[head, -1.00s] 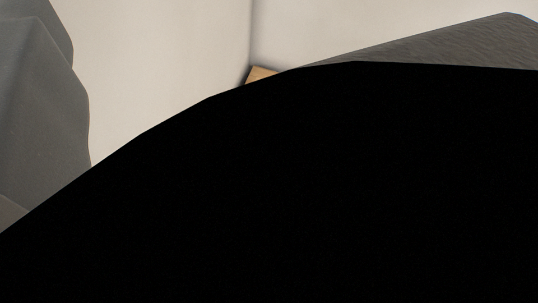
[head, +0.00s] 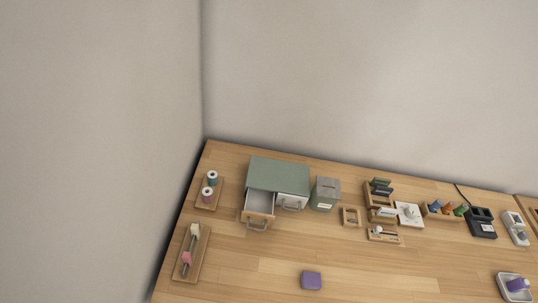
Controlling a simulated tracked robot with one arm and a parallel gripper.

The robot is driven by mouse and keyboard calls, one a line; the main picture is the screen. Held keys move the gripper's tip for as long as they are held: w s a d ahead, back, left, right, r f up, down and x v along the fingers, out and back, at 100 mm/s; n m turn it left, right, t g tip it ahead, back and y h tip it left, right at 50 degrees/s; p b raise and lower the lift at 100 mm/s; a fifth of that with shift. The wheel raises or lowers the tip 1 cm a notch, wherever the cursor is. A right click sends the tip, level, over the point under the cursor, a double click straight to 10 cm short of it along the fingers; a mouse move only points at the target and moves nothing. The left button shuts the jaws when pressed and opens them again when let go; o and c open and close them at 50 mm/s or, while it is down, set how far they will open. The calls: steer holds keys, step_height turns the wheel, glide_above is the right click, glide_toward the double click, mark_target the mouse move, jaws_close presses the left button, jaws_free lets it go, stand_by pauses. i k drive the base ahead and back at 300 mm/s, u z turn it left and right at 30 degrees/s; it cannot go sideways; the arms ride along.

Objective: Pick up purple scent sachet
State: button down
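A small purple block (head: 312,280), which looks like the scent sachet, lies on the wooden table near the bottom middle of the head view. Bare wood surrounds it. Another purple item (head: 517,285) sits in a pale tray (head: 513,296) at the lower right; I cannot tell what it is. My gripper is not in view.
A green drawer cabinet (head: 280,173) with one drawer (head: 258,208) pulled open stands behind the sachet. A grey-green box (head: 326,192), wooden organizers (head: 379,198) and dark devices (head: 481,222) line the back. Trays with spools and tools stand left. Walls bound the left and back.

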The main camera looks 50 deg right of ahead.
mark_target(313, 280)
steer(key=k, duration=1.1)
steer(key=z, duration=0.65)
